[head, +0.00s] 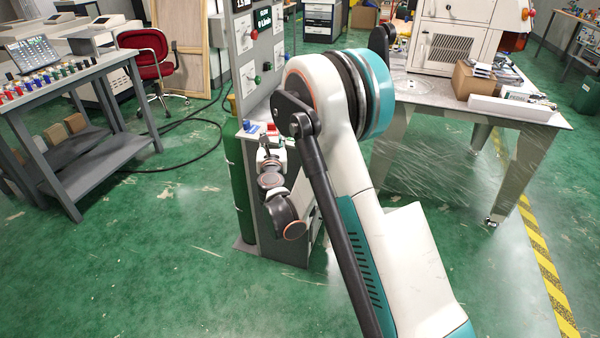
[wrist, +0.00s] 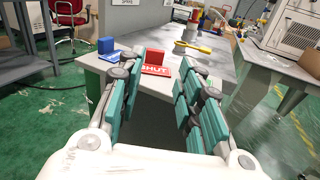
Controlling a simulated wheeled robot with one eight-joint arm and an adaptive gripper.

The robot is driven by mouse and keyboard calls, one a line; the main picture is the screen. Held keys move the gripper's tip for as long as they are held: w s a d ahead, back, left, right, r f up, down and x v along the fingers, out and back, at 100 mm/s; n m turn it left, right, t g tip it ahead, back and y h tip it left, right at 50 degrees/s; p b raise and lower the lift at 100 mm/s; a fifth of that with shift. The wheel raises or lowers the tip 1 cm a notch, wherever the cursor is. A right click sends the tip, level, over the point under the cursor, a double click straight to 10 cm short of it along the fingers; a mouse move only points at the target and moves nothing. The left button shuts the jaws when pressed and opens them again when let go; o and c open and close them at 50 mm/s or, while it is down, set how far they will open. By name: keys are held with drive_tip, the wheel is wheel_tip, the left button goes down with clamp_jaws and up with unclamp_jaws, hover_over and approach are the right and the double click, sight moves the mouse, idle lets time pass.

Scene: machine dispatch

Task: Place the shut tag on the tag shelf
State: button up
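The red shut tag (wrist: 154,60) stands on a pale grey shelf (wrist: 225,72) in the wrist view, with white SHUT lettering on its front foot. It also shows small in the head view (head: 272,128). A blue tag (wrist: 106,45) stands left of it on the same shelf; its lettering is too small to read. My gripper (wrist: 157,72) is open and empty, its teal-padded fingers pointing at the shut tag. The tag appears between the fingertips in the picture, beyond them. In the head view my gripper (head: 268,150) is small, in front of the shelf.
A control panel (head: 245,50) rises behind the shelf. A yellow-handled item (wrist: 194,46) lies farther back on the shelf. A grey bench (head: 95,75) with coloured items is at left. A table (head: 520,108) with a machine and box is at right. Green floor is open in front.

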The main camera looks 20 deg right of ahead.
drive_tip(key=s+d+r+m+g, duration=0.3)
drive_tip(key=s+d+r+m, duration=0.1)
drive_tip(key=s+r+m, duration=0.4)
drive_tip(key=s+d+r+m+g, duration=0.2)
drive_tip(key=s+d+r+m, duration=0.25)
drive_tip(key=s+m, duration=0.5)
drive_tip(key=s+a+f+m+g+y, duration=0.1)
drive_tip(key=s+a+m, duration=0.1)
drive_tip(key=s+m, duration=0.3)
drive_tip(key=s+a+f+m+g+y, duration=0.1)
drive_tip(key=s+m, duration=0.4)
drive_tip(key=s, duration=0.9)
drive_tip(key=s+a+f+m+g+y, duration=0.2)
drive_tip(key=s+a+m+g, duration=0.1)
drive_tip(key=s, duration=0.7)
drive_tip(key=shift+a+m+y, duration=0.3)
drive_tip(key=shift+a+m, duration=0.4)
drive_tip(key=shift+m, duration=0.25)
